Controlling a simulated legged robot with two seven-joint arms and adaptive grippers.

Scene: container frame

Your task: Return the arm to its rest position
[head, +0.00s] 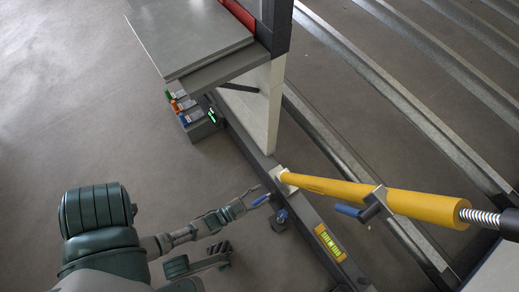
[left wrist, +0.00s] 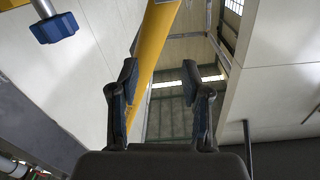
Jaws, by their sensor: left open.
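My left arm comes in from the lower left in the head view. Its left gripper (head: 257,195) is at the end of the forearm, close to the frame's lower rail and left of the foot of the yellow strut. In the left wrist view the two fingers of the left gripper (left wrist: 157,85) stand apart with nothing between them. The yellow strut (left wrist: 155,45) passes behind the gap between them. I cannot tell from these views whether a fingertip touches the rail. My right gripper is not in view.
The yellow strut (head: 340,188) with a blue handle (head: 349,210) slants right from the dark rail (head: 307,222). A blue knob (head: 281,215) sits beside the gripper. A grey tabletop (head: 190,40) and small coloured boxes (head: 180,105) are above. Open floor (head: 60,120) lies left.

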